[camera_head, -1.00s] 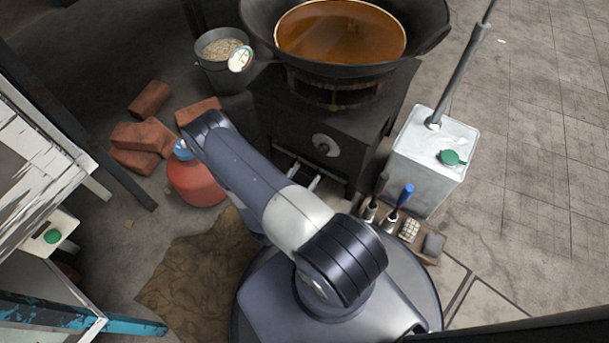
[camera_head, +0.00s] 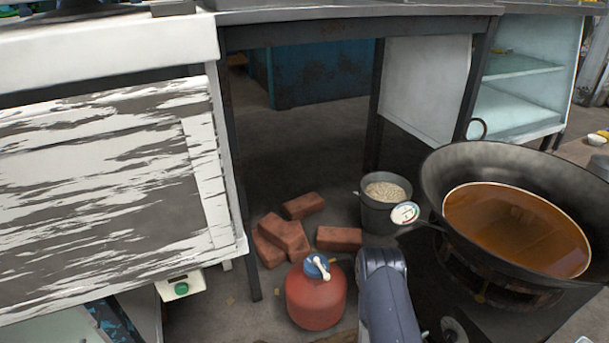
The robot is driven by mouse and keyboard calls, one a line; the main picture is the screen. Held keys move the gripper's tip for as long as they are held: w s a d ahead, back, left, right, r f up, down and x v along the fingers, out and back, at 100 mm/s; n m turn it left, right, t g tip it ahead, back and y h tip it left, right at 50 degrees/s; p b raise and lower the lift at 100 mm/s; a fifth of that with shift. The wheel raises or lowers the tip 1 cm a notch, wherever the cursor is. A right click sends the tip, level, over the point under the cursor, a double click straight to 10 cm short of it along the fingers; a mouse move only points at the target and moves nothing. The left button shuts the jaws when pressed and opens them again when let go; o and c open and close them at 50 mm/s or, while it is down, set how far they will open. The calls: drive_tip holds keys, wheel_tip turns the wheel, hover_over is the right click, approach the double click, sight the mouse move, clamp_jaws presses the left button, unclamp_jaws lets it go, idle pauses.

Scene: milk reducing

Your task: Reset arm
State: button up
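Part of my arm shows at the bottom centre of the head view, between a red jug and a dark stove. The arm link points up and stands clear of the pan. My gripper is not in view. The large black wok (camera_head: 440,190) holds brown liquid (camera_head: 515,230) and sits on the stove at the right. A round dial gauge (camera_head: 405,213) shows at the wok's left side.
A red jug (camera_head: 315,298) with a blue and white cap stands left of my arm. Several bricks (camera_head: 283,238) and a grey bucket (camera_head: 384,205) of pale material lie behind. A worn white cabinet (camera_head: 110,190) fills the left. Dark floor under the table is open.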

sight(448, 338)
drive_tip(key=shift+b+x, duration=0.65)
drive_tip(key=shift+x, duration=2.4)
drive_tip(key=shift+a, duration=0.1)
